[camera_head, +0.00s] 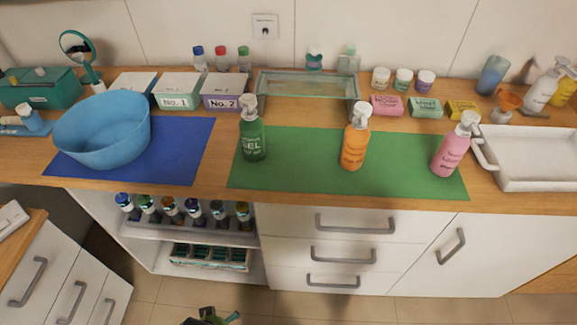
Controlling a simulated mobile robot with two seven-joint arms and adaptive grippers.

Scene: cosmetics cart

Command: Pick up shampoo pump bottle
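Three pump bottles with white pump heads stand upright and apart on the green mat (300,181). They are a green bottle (252,139) at the left with "GEL" on its label, an orange bottle (354,148) in the middle and a pink bottle (452,153) at the right. The labels on the orange and pink bottles are too small to read surely, so I cannot tell which is the shampoo. A dark piece with green parts, seemingly my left gripper (212,317), shows at the bottom edge, well below the counter and away from the bottles. Its fingers are unclear. My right gripper is out of view.
A blue basin (103,132) stands on a blue mat (190,165) at the left. A white tray (540,184) is close to the pink bottle's right. Boxes, a glass tray (305,86), soaps and jars line the back. The mat between the bottles is clear.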

